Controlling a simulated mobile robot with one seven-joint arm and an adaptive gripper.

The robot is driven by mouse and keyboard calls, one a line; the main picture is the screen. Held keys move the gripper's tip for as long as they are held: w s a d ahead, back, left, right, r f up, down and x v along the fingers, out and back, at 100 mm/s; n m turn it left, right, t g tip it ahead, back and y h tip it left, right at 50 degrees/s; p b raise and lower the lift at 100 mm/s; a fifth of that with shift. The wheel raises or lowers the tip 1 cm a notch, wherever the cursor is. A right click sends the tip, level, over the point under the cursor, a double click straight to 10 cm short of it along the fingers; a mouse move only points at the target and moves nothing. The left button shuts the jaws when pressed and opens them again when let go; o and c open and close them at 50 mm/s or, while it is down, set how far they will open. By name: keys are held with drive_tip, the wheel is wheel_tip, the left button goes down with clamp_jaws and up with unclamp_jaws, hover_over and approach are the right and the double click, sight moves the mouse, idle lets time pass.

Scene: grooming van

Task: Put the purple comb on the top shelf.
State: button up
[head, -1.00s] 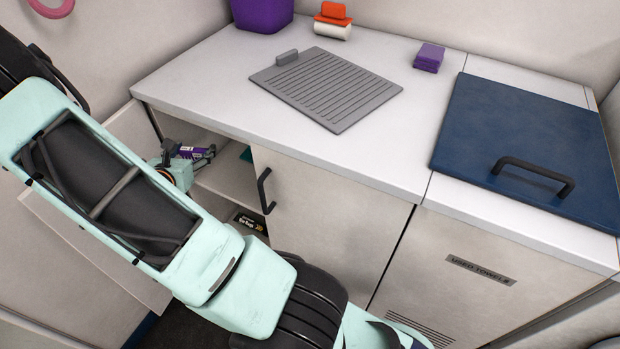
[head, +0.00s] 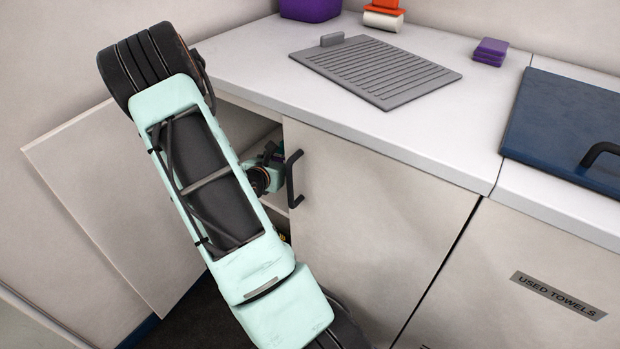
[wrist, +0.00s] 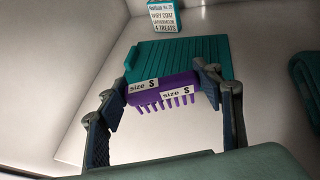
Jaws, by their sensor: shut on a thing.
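The purple comb (wrist: 163,92) has "size S" labels and teeth pointing toward the bottom of the wrist view. My gripper (wrist: 165,98) is shut on it, with one finger at each end. A teal ridged mat (wrist: 185,55) on a pale surface shows behind the comb. I cannot tell how high the comb is above that surface. In the head view my gripper (head: 267,172) is in the opening of the cabinet, left of the cabinet door (head: 370,210) with a black handle. My arm hides most of the shelves and the comb there.
A small labelled box (wrist: 165,17) stands beyond the teal mat. A dark green object (wrist: 305,68) is at the right edge. An open door panel (head: 115,200) hangs left of my arm. The countertop (head: 250,65) above holds a grey ridged mat (head: 375,70) and a purple block (head: 490,51).

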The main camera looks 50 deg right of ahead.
drive_tip(key=shift+f+b, duration=1.15)
drive_tip(key=shift+f, duration=2.2)
drive_tip(key=shift+f, duration=0.2)
drive_tip(key=o, duration=0.9)
drive_tip(key=shift+o, duration=0.2)
drive_tip(key=shift+r, duration=0.1)
drive_tip(key=shift+a+r, duration=0.2)
drive_tip(key=shift+r, duration=0.05)
drive_tip(key=p+v, duration=0.3)
drive_tip(key=v, duration=0.8)
drive_tip(key=shift+s+a+p, duration=0.15)
drive_tip(key=shift+a+p, duration=0.1)
drive_tip(key=shift+p, duration=0.05)
